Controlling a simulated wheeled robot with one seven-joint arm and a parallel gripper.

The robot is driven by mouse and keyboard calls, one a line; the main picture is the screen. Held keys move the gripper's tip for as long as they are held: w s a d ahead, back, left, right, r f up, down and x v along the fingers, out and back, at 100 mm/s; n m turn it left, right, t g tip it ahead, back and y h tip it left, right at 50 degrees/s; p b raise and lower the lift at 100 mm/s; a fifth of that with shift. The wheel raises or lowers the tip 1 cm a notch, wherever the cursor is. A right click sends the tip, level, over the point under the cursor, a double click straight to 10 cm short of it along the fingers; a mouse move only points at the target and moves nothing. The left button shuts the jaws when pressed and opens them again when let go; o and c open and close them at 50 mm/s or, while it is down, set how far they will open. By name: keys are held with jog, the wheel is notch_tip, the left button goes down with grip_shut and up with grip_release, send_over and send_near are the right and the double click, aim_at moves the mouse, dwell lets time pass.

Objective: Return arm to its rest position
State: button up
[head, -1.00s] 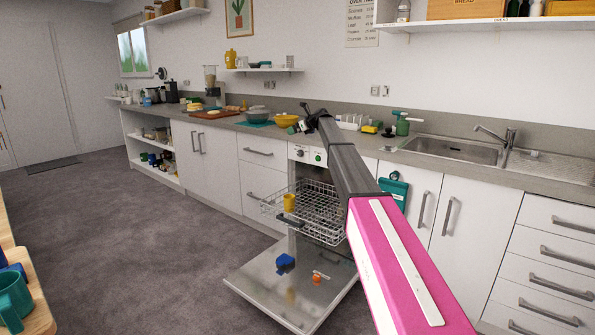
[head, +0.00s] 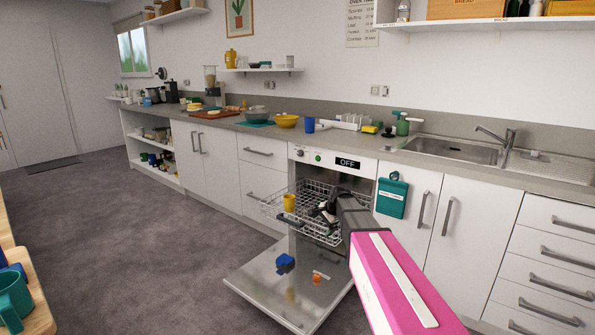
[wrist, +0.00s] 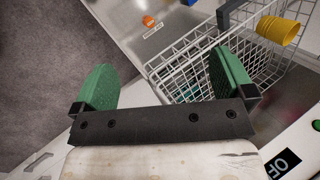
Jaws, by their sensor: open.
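My gripper (wrist: 160,68) is open, its two green fingers wide apart with nothing between them. In the head view my gripper (head: 325,211) is a small dark shape in front of the pulled-out dishwasher rack (head: 270,207), low beside its right part; whether it touches the rack is unclear. The wrist view shows the wire rack (wrist: 178,72) beyond and beside the right finger. My arm reaches in from the lower right.
The dishwasher door (head: 270,282) hangs open, with a blue item (head: 285,263) and an orange item (head: 317,279) on it. A yellow cup (head: 289,202) sits in the rack. A blue cup (head: 310,125) stands on the counter (head: 352,143). Floor at left is clear.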

jog(key=s+d+f+n+g+h, duration=0.1)
jog(key=s+d+f+n, duration=0.1)
jog(key=s, duration=0.8)
jog(key=s+d+f+n+g+h, duration=0.1)
jog(key=s+d+f+n, duration=0.2)
jog(key=s, duration=0.7)
jog(key=s+d+f+n+g+h, duration=0.1)
jog(key=s+f+n, duration=0.3)
jog(key=s, duration=0.6)
jog(key=shift+d+n+h, duration=0.4)
jog(key=shift+d+h, duration=0.1)
jog(key=shift+d, duration=0.4)
